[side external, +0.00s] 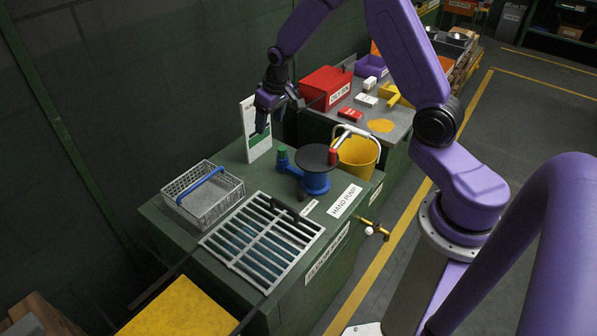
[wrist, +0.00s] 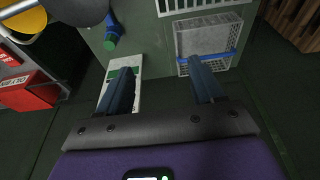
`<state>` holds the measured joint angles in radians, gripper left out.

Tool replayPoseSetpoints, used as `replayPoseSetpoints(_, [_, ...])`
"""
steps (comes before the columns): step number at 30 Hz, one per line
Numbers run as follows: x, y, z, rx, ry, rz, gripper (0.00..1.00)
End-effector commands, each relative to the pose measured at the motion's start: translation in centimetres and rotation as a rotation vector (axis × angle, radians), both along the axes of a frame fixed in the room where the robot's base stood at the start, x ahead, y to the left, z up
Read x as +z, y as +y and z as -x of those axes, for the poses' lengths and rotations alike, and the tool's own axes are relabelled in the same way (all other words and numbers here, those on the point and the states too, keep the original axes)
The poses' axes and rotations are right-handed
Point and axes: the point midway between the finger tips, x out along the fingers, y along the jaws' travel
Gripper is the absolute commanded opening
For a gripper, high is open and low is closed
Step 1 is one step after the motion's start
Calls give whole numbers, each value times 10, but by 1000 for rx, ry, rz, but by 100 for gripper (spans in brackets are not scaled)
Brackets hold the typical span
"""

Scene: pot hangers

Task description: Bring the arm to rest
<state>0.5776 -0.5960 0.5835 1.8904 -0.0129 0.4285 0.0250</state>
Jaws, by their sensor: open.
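My gripper (side external: 267,108) is open and empty, pointing down above the back part of the green bench (side external: 160,222), near an upright white sign board (side external: 249,125). In the wrist view my gripper (wrist: 163,95) has its two blue-grey fingers wide apart. The sign board (wrist: 119,83) shows behind the left finger, and the wire basket (wrist: 222,42) behind the right one. Nothing is between the fingers. My purple arm reaches in from the right in the side view.
The wire basket (side external: 203,188) with a blue handle, a metal grate (side external: 262,240) and a blue hand pump (side external: 317,180) with a dark round top stand on the bench. Beyond are a yellow bucket (side external: 358,158) and red box (side external: 326,87). A dark wall rises behind.

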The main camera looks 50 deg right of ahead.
Motion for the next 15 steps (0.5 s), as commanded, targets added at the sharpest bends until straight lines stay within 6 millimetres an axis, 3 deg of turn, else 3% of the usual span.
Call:
replayPoseSetpoints(1, [12,20,12,57,5,0,67])
replayPoseSetpoints(6, [41,75,59,227,38,5,67])
replayPoseSetpoints(15, [80,136,165,531,93,26,67])
